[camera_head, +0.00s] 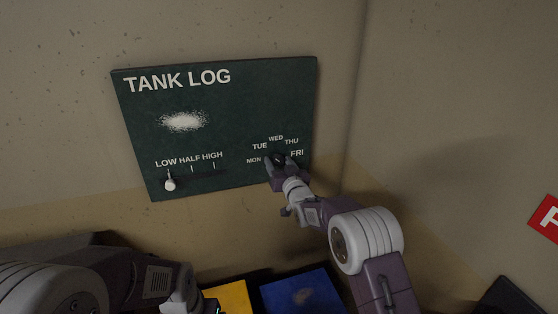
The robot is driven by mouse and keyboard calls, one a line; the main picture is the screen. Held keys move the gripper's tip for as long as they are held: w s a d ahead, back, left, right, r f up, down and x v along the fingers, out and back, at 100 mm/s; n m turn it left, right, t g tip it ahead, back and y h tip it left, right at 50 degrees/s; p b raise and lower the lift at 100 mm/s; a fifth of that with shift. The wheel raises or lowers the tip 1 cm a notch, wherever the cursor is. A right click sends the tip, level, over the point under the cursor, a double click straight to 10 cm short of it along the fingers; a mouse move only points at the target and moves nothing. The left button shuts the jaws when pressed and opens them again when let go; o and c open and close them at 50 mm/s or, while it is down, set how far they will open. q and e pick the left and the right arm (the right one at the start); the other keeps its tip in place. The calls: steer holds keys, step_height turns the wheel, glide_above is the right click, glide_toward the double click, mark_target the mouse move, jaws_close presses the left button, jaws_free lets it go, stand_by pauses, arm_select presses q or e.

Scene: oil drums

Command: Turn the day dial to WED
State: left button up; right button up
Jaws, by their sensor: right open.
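The day dial (279,157) sits at the lower right of the dark green TANK LOG board (225,115) on the wall. Labels MON, TUE, WED, THU and FRI arc around it, with WED (276,139) at the top. My right gripper (279,164) is at the dial, with its open fingers on either side of it. The gripper hides much of the dial, so I cannot tell where its pointer is. My left arm (150,280) is low at the left. Its gripper's fingers are not clearly visible.
A white slider knob (170,184) is under LOW on the board's left. A white smudge (184,121) marks the board. Below are a yellow surface (232,296) and a blue surface (303,293). A red sign (546,217) is on the right wall.

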steer(key=shift+w+d+f, duration=0.1)
steer(key=shift+w+d, duration=0.05)
steer(key=shift+d, duration=0.05)
steer(key=shift+c, duration=0.3)
steer(key=shift+a, duration=0.1)
jaws_close()
steer(key=shift+f+m+b, duration=0.1)
steer(key=shift+m+b, duration=0.6)
steer(key=shift+b, duration=0.1)
steer(key=shift+m+b, duration=0.9)
steer(key=shift+m, duration=0.3)
steer(key=shift+m+b, duration=0.6)
steer(key=shift+m, duration=0.6)
steer(key=shift+m+b, duration=0.45)
steer(key=shift+m, duration=0.85)
steer(key=shift+r, duration=0.2)
